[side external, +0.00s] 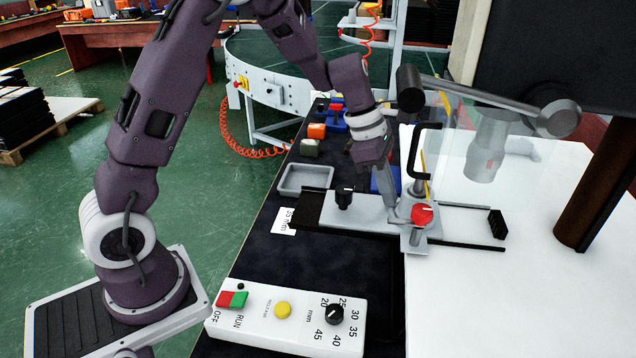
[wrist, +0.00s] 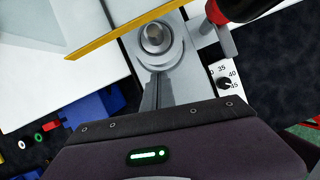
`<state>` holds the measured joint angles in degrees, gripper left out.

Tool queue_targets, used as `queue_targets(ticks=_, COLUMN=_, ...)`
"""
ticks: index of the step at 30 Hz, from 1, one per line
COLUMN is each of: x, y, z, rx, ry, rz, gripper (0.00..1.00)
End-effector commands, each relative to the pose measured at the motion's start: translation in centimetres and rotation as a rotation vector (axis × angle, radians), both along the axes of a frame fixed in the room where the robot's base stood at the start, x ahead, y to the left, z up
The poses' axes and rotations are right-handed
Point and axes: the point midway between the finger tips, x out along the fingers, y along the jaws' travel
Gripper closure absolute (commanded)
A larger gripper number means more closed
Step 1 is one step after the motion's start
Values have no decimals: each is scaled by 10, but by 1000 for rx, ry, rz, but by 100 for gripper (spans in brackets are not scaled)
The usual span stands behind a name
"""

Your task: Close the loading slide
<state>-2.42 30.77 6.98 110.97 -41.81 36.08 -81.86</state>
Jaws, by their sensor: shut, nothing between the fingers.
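The loading slide (side external: 372,208) is a flat grey plate on dark rails that run from the black mat onto the white table. A black knob (side external: 344,198) stands toward its left end and a red knob (side external: 422,213) toward its right end. My gripper (side external: 389,192) points down at the slide between these knobs, its fingers shut and empty. In the wrist view the fingers (wrist: 157,92) lie over the grey plate (wrist: 185,70), just below a round metal seat (wrist: 153,38). Whether they touch the slide I cannot tell.
A black bent handle (side external: 421,150) and a clear guard (side external: 455,150) rise right of my gripper, with a grey press cylinder (side external: 487,145) behind the guard. A control box (side external: 285,318) lies in front. A grey tray (side external: 305,178) and small blocks sit left and behind.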

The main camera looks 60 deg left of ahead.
Motion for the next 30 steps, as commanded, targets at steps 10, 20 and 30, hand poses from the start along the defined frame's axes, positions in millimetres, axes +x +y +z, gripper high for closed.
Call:
queue_targets(ticks=10, x=-3, y=7, z=20, rx=1, ry=-6, rz=-1, gripper=100)
queue_targets(ticks=20, x=-18, y=29, z=86, rx=1, ry=-3, rz=0, gripper=100)
queue_targets(ticks=30, x=-35, y=32, z=75, rx=-1, ry=3, rz=-1, gripper=100)
